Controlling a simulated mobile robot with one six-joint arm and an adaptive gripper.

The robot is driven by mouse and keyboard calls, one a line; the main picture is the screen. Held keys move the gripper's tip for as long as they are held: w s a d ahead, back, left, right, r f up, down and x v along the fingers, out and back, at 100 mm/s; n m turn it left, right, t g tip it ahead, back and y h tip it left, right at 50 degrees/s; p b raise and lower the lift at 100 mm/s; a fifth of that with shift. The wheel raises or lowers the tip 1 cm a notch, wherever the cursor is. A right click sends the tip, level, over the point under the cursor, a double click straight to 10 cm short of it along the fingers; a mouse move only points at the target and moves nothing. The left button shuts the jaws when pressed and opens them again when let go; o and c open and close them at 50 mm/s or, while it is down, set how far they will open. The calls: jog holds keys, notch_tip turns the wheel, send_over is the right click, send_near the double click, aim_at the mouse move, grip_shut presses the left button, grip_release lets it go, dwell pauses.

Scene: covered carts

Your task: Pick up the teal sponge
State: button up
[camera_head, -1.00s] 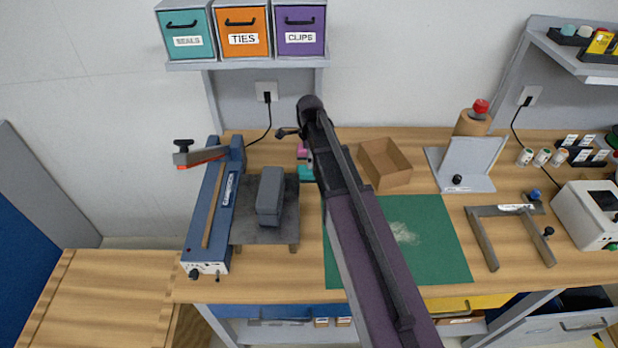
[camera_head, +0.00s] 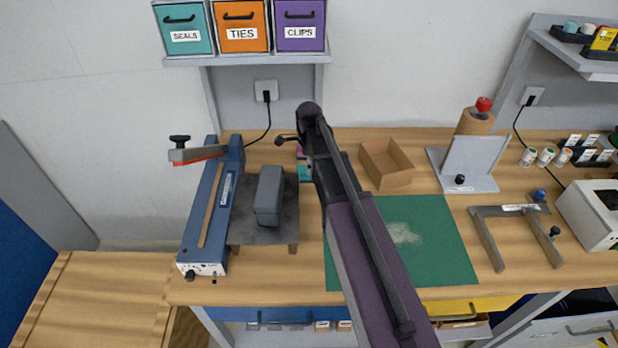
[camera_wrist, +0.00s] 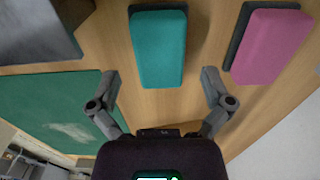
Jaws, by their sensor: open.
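The teal sponge (camera_wrist: 159,48) lies on the wooden bench in the wrist view, on a dark backing. In the head view only a small teal patch of it (camera_head: 305,173) shows, left of my arm, which hides the rest. My gripper (camera_wrist: 157,82) is open in the wrist view. Its two fingers are spread to the left and right, and the sponge's near end appears between them. Nothing is held, and I cannot tell the exact height of the fingers above the bench.
A pink sponge (camera_wrist: 271,46) lies right of the teal one in the wrist view. A green mat (camera_head: 430,240), an open cardboard box (camera_head: 386,165), a grey block on a dark stand (camera_head: 269,196) and a blue sealer (camera_head: 212,220) surround my arm.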

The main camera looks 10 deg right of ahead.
jog(key=shift+f+b, duration=1)
jog(key=shift+f, duration=0.3)
jog(key=c, duration=1.1)
